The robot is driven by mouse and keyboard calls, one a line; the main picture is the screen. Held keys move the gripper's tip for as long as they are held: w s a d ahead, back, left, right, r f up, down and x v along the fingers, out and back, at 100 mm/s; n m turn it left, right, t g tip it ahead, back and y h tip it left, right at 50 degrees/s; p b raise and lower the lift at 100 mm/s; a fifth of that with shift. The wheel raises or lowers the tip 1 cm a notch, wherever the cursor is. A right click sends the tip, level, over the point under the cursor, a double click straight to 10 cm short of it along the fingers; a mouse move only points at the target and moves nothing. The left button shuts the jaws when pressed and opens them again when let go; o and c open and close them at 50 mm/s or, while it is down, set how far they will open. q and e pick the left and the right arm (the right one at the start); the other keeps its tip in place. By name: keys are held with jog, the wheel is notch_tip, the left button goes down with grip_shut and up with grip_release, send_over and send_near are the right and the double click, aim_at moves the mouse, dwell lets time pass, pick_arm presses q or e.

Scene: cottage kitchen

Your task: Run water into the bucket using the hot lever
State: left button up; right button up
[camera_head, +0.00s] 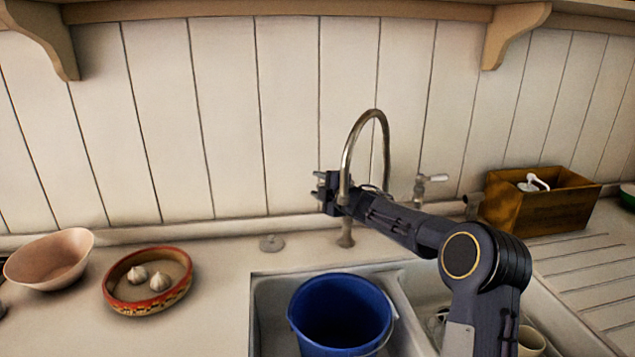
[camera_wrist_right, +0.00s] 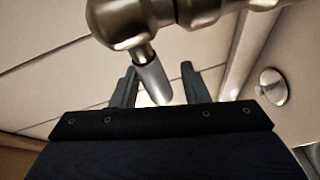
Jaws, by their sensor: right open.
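The blue bucket (camera_head: 342,312) stands upright in the left sink basin, under the arched metal tap spout (camera_head: 362,125). No running water shows. My right gripper (camera_head: 322,190) is at the left side of the tap, its arm crossing from the right. In the wrist view my right gripper (camera_wrist_right: 158,76) is open, with a tap lever (camera_wrist_right: 152,80) between its fingers; I cannot tell whether they touch it. In the head view the gripper hides this left lever. The other lever (camera_head: 432,178), with a white handle, stands right of the spout. My left gripper is out of view.
The sink (camera_head: 268,300) has a second basin at right holding a cup (camera_head: 531,341). A wooden box (camera_head: 535,210) stands at back right. A dish with garlic bulbs (camera_head: 120,300) and a pink bowl (camera_head: 50,260) are at left. A round metal disc (camera_head: 272,243) lies behind the sink.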

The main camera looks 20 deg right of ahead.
jog(key=shift+w+a+f, duration=0.1)
jog(key=shift+w, duration=0.25)
grip_shut()
jog(key=shift+s+a+f+n+g+y+p, duration=0.1)
jog(key=shift+s+n+g+y+p, duration=1)
jog(key=shift+y+p, duration=0.65)
jog(key=shift+s+a+r+n+g+y+p, duration=0.15)
jog(key=shift+s+n+g+y+p, duration=0.55)
jog(key=shift+n+y+p, duration=1.05)
jog(key=shift+s+a+f+n+g+y+p, duration=0.15)
jog(key=shift+s+n+g+y+p, duration=0.75)
jog(key=shift+y+p, duration=0.85)
jog(key=shift+s+h+p, duration=0.15)
jog(key=shift+h+p, duration=0.2)
